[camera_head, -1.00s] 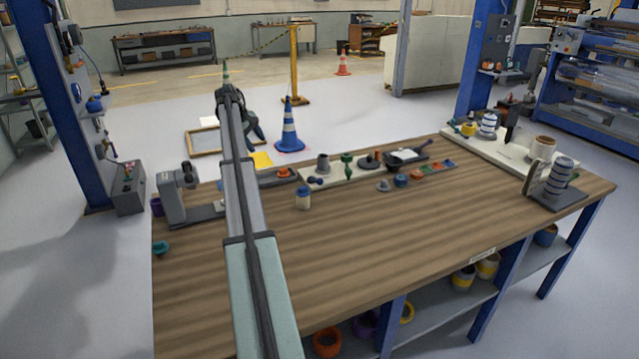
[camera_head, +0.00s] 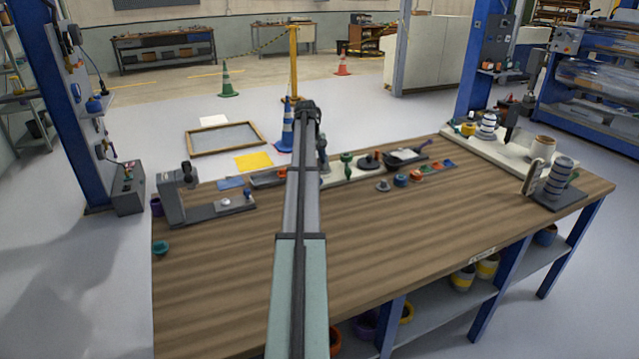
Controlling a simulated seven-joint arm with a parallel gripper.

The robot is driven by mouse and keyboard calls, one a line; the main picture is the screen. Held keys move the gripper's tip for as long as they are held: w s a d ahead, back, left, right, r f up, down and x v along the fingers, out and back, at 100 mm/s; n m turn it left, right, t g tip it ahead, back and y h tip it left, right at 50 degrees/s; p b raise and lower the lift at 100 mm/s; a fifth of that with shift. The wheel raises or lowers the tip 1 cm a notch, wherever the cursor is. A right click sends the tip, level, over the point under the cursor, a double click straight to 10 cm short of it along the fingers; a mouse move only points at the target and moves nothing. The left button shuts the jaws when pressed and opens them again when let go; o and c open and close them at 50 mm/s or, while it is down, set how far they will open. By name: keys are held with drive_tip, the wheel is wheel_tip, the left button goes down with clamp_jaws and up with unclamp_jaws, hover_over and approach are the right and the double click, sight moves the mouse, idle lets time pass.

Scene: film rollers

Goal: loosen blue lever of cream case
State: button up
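I cannot clearly make out a cream case with a blue lever. A cream board (camera_head: 341,171) at the back middle of the table carries several small parts, including a green knob-like piece (camera_head: 347,163). My arm crosses in front of its left end and hides parts there. A small blue upright piece (camera_head: 248,193) stands on the grey base of a bench device (camera_head: 175,200) at the left. My gripper (camera_head: 318,142) is at the far end of my arm, over the table's back edge near the board's left end. Its fingers are too small and dark to read.
A wooden table (camera_head: 410,240) has a wide clear front and middle. A teal knob (camera_head: 161,247) lies at the left edge. A blue cone (camera_head: 287,130) stands on the floor behind.

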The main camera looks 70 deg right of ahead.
drive_tip(key=f, duration=0.3)
drive_tip(key=d+f, duration=0.1)
drive_tip(key=f, duration=0.2)
drive_tip(key=s+f, duration=0.1)
drive_tip(key=f, duration=0.3)
drive_tip(key=shift+d, duration=0.35)
drive_tip(key=shift+c, duration=0.2)
drive_tip(key=shift+r, duration=0.1)
clamp_jaws()
